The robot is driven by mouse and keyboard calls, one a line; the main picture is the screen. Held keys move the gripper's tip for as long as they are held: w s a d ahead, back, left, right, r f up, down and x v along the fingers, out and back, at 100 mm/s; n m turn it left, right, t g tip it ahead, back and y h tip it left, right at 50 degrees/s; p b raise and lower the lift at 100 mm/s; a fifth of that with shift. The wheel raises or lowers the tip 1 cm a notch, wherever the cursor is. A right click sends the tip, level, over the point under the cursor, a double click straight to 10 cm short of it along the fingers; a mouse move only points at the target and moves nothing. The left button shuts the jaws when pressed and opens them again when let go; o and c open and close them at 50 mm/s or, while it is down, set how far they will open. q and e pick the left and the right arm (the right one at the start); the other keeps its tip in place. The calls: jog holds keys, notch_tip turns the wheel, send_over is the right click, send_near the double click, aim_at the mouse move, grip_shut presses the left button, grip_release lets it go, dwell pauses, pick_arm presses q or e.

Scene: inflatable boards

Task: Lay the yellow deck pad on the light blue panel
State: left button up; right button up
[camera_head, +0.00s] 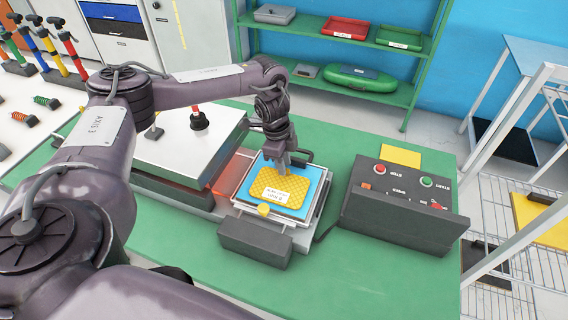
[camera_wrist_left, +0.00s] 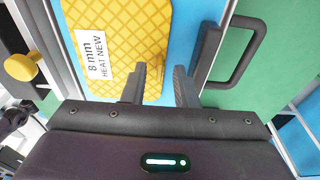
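The yellow deck pad (camera_head: 268,186), with a diamond pattern and a white label, lies flat on the light blue panel (camera_head: 313,185). Blue shows around the pad's edges. In the left wrist view the pad (camera_wrist_left: 125,25) reads "8 mm HEAT NEW", and a strip of panel (camera_wrist_left: 192,30) shows beside it. My left gripper (camera_head: 284,170) is directly over the pad. Whether the fingertips touch the pad is unclear. My right gripper is not in view.
A silver-topped heater box (camera_head: 180,145) stands at left, a dark button console (camera_head: 405,205) at right. Green table (camera_head: 340,275) is clear in front.

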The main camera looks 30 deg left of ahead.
pick_arm(q)
notch_tip(320, 180, up, 11)
jog(key=a, duration=0.1)
jog(key=shift+s+a+r, duration=0.15)
jog(key=shift+s+a, duration=0.05)
jog(key=shift+a, duration=0.15)
dwell(0.3)
